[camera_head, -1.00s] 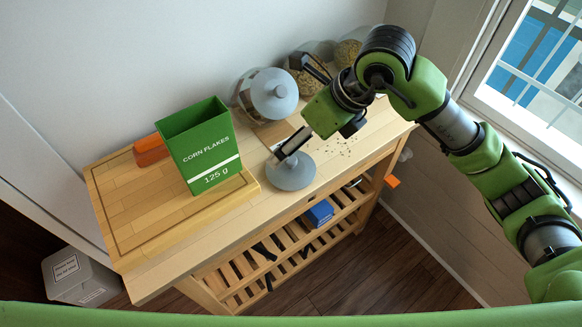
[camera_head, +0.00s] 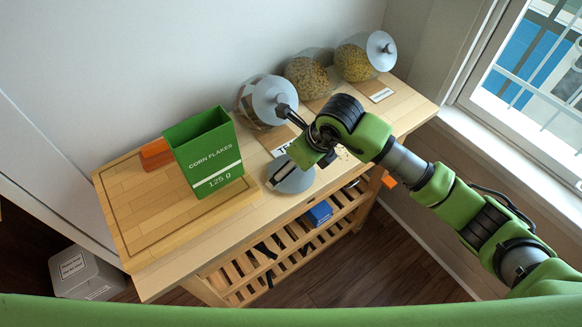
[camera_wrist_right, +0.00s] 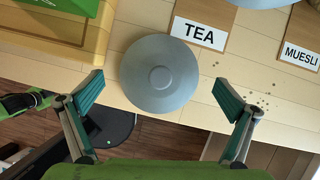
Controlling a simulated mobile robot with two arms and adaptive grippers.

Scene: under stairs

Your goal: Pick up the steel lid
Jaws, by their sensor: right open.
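The steel lid (camera_head: 293,181) is a round grey disc with a small central knob. It lies flat near the table's front edge, partly hidden by my right gripper in the head view. In the right wrist view the whole lid (camera_wrist_right: 159,73) shows just beyond and between my fingertips. My right gripper (camera_wrist_right: 160,84) is open and empty, one finger to each side of the lid, with gaps on both sides. In the head view the right gripper (camera_head: 300,170) hangs over the lid.
A green corn flakes box (camera_head: 206,155) stands on a wooden board (camera_head: 135,215) left of the lid. Glass jars, one with a grey lid (camera_head: 273,99) and one with muesli-like contents (camera_head: 355,62), line the wall. A TEA card (camera_wrist_right: 199,34) lies beside the lid. Crumbs lie right.

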